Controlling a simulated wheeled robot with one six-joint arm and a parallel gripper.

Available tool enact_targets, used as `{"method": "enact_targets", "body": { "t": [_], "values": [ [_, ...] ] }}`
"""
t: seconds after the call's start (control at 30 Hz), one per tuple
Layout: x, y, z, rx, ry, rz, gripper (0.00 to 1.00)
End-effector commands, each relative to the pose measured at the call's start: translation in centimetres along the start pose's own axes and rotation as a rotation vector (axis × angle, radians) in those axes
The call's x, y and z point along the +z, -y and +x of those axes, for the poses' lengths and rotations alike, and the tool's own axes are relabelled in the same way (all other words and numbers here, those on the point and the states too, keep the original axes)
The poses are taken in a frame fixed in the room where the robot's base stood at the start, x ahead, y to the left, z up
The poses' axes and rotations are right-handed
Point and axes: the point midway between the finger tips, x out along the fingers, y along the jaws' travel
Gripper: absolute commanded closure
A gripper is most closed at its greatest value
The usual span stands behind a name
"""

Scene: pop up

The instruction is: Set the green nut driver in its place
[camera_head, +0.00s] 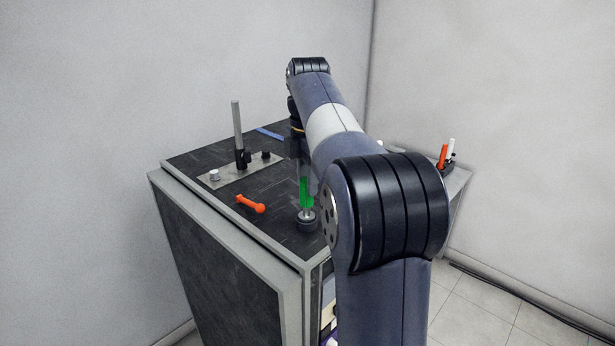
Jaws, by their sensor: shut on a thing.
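The green nut driver (306,194) is upright near the front right corner of the dark cabinet top. My gripper (305,178) points down from above and is shut on the nut driver's green handle. The lower end of the driver meets or stands just over a small dark round holder (308,224) with a pale top. I cannot tell whether the tip is inside it. My arm hides part of the cabinet top to the right.
An orange tool (251,204) lies left of the driver. A metal plate (240,171) with an upright grey rod (237,125) stands farther left. A blue strip (270,134) lies at the back. A dark holder (446,167) with orange and white tools stands at right.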

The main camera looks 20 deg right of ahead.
Motion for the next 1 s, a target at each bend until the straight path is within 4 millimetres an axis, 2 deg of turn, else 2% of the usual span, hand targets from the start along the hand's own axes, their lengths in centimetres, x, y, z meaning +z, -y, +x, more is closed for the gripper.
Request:
{"method": "enact_targets", "body": {
  "t": [0.23,0.27,0.57,0.83,1.0],
  "values": [
    [0.0,0.0,0.0,0.000,0.000,0.000,0.96],
    [0.0,0.0,0.0,0.000,0.000,0.000,0.71],
    [0.0,0.0,0.0,0.000,0.000,0.000,0.47],
    [0.0,0.0,-0.1,-0.001,0.000,0.000,0.47],
    [0.0,-0.1,-1.8,0.003,0.001,0.000,0.47]
  ]
}}
